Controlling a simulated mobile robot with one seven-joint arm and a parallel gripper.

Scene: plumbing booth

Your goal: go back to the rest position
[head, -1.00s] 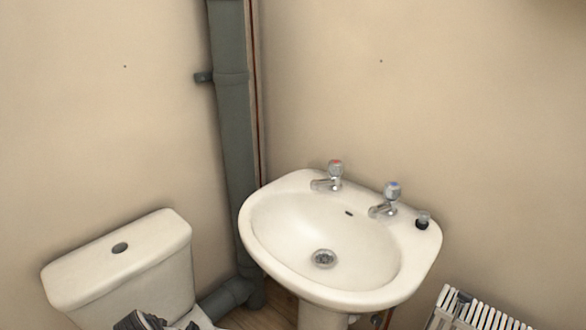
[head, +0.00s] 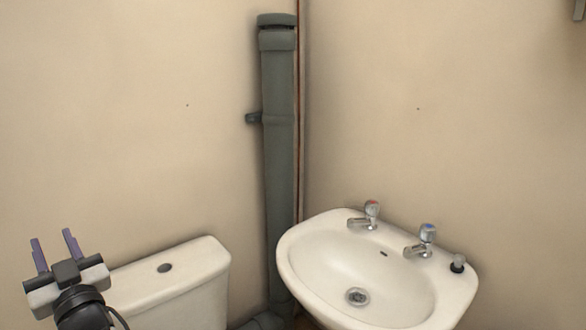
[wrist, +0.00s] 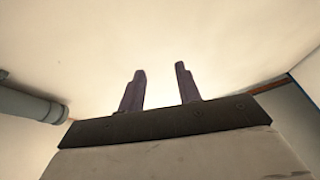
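My gripper (head: 56,249) is at the lower left of the head view, in front of the left wall and left of the toilet cistern. Its two purple fingers point up and stand apart, with nothing between them. In the wrist view my gripper (wrist: 160,90) also shows two separate fingers with a clear gap, against a bright pale surface. No object is held.
A white toilet cistern (head: 172,288) stands right of my gripper. A white basin (head: 330,268) with two taps is at the lower right. A grey vertical pipe (head: 279,160) runs up the corner; a grey pipe (wrist: 30,103) also shows in the wrist view.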

